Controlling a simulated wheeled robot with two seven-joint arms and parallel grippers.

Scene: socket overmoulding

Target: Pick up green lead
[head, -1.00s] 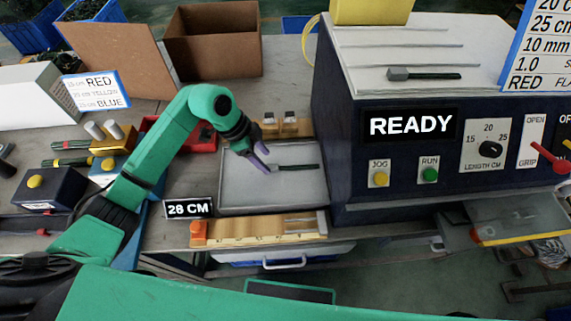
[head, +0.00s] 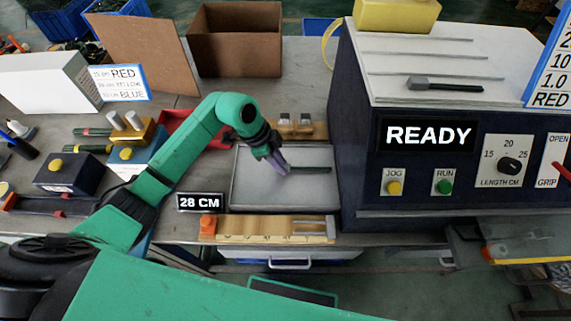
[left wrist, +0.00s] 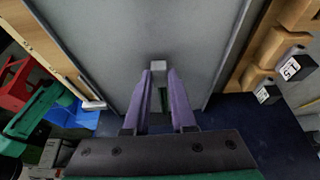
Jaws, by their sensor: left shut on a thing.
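My right gripper is out of view.
The machine (head: 365,190), reading READY, stands right of the tray, with another dark lead (head: 445,85) on top. A wooden fixture (head: 265,229) lies in front of the tray and small wooden holders (head: 297,129) behind. A red bin (head: 190,135) is to the left.

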